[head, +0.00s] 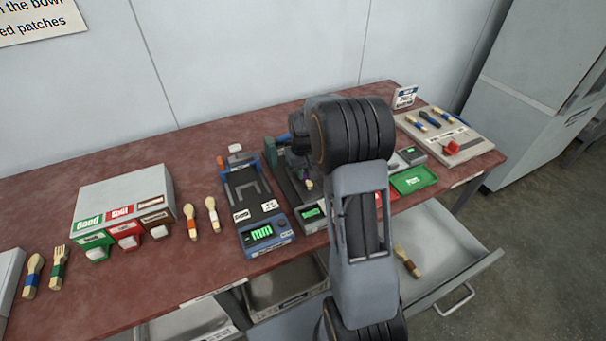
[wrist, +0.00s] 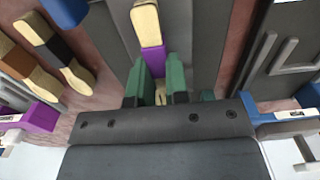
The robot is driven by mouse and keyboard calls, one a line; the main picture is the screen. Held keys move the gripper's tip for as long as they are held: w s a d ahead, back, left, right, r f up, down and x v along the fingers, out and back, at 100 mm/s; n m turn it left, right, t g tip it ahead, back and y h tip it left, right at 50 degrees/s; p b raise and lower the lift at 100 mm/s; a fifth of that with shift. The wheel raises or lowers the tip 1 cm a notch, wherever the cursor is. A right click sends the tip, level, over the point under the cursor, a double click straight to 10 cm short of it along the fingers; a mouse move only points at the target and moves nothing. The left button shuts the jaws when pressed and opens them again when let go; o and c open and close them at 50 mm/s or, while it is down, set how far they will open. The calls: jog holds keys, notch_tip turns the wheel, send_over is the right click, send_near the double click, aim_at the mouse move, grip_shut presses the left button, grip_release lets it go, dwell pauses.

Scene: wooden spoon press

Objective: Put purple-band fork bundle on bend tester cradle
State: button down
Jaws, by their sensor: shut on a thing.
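The purple-band fork bundle (wrist: 151,58) is pale wood with a purple wrap; in the wrist view it lies between the green fingers of my gripper (wrist: 160,86), which is shut on it. In the wrist view, grey plates (wrist: 201,42) flank the bundle. I cannot tell whether the bundle touches the device. My arm hides part of the device and most of my gripper in the head view.
A blue-framed device (head: 273,225) stands left of the dark one, and a purple-edged device (wrist: 35,118) is on the other side. Several banded utensils (wrist: 40,45) lie near it. A box with labelled buttons (head: 125,205) stands left. An open drawer (head: 450,262) juts out at right.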

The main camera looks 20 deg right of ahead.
jog(key=shift+f, duration=0.6)
jog(key=shift+f, duration=0.25)
jog(key=c, duration=1.1)
grip_release()
jog(key=shift+r, duration=0.1)
